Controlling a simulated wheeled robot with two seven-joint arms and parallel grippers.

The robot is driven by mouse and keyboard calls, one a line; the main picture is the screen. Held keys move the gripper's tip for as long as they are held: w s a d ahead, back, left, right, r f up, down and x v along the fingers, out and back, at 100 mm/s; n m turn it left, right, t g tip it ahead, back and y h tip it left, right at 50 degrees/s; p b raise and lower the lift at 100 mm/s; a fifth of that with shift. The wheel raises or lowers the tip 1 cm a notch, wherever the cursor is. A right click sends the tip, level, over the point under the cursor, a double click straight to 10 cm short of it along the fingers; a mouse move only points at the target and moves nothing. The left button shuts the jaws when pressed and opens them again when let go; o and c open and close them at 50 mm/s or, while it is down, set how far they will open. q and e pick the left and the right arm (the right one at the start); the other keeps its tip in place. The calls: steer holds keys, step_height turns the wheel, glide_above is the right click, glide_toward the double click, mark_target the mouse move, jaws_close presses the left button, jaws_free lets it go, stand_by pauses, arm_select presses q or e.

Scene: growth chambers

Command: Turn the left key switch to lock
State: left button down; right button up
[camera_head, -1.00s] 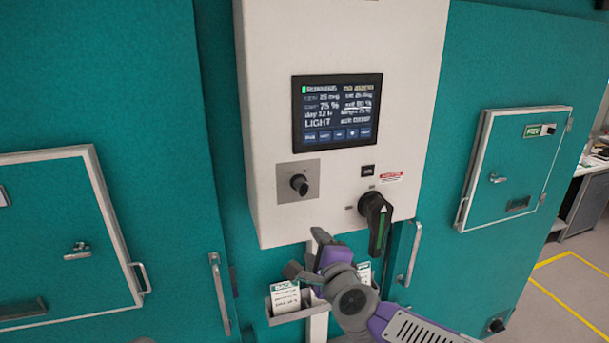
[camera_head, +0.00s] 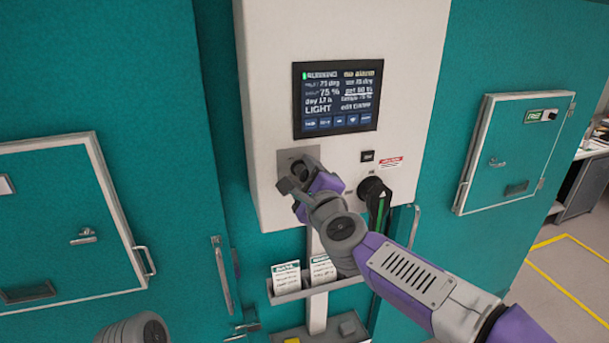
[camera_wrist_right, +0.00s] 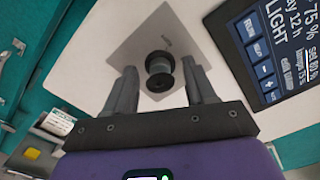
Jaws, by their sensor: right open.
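The left key switch is a dark round knob (camera_wrist_right: 158,72) on a square grey metal plate (camera_wrist_right: 133,42), mounted low on the left of the white control box. In the head view the knob (camera_head: 300,170) is partly hidden by my right gripper (camera_head: 296,177). My right gripper also fills the lower part of the right wrist view (camera_wrist_right: 162,92). Its two fingers are open, one on either side of the knob, with gaps visible. I cannot tell how far the fingertips are from the plate. Part of my left arm (camera_head: 135,330) shows at the bottom left; its gripper is out of view.
A display screen (camera_head: 337,98) sits above on the white box (camera_head: 262,60). A card holder (camera_head: 300,292) hangs below. Teal chamber doors with handles stand on both sides.

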jaws_close()
stand_by(0.3)
steer(key=shift+n, duration=0.4)
steer(key=n+p, duration=0.2)
steer(key=n, duration=0.3)
steer(key=shift+n+p, duration=0.3)
steer(key=shift+p, duration=0.05)
steer(key=n+p, duration=0.2)
steer(key=n, duration=0.3)
steer(key=shift+n, duration=0.4)
